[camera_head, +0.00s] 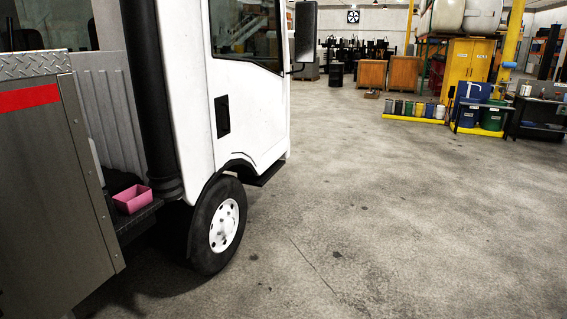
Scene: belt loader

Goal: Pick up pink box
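The pink box (132,199) is a small open-topped bin. It sits on a dark step or ledge (140,221) low on the side of the white truck, behind the front wheel and next to a black vertical pipe. Its inside is only partly visible and I cannot tell whether it holds anything. Neither of my grippers shows in the head view.
The white truck cab (245,95) and its front wheel (215,225) stand right of the box. A grey metal panel (55,190) with a red stripe is at the left. The concrete floor (400,210) is clear; wooden cabinets (404,73) and colored drums (470,113) stand far back.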

